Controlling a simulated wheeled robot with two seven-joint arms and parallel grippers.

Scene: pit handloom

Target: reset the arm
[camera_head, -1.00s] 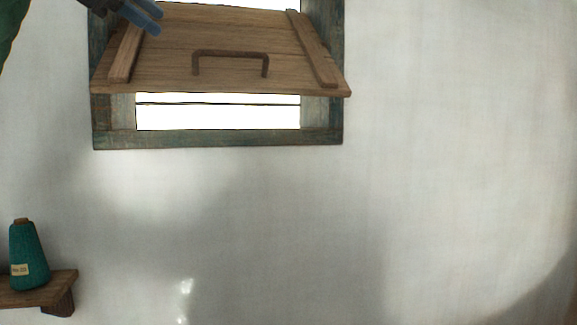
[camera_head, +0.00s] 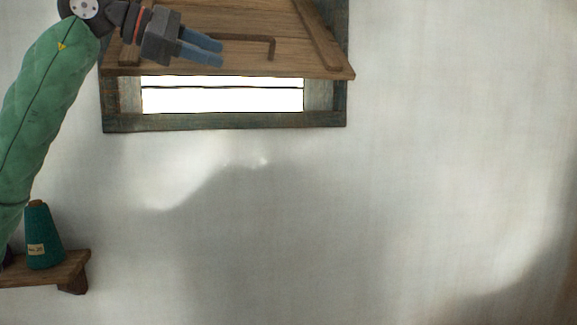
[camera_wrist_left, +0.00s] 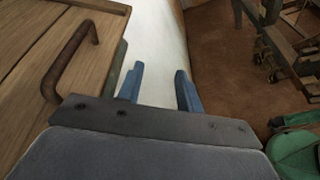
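My left gripper (camera_head: 212,52) is in front of the wooden shutter (camera_head: 235,62), over the left part of its handle in the head view. Its blue fingers stand apart with nothing between them, as the left wrist view (camera_wrist_left: 157,88) shows. The shutter is tilted outward from a window frame, with a bright gap below it. Its rusty metal handle (camera_head: 271,50) is partly hidden behind the fingers; in the left wrist view the handle (camera_wrist_left: 68,60) lies left of the fingers, apart from them. My right gripper is not in view.
A weathered window frame (camera_head: 225,122) surrounds the opening. A teal thread cone (camera_head: 43,240) stands on a small wooden shelf (camera_head: 60,270) at lower left, close to my left arm. The white wall to the right is clear. Wooden loom parts (camera_wrist_left: 275,40) stand over a brown floor.

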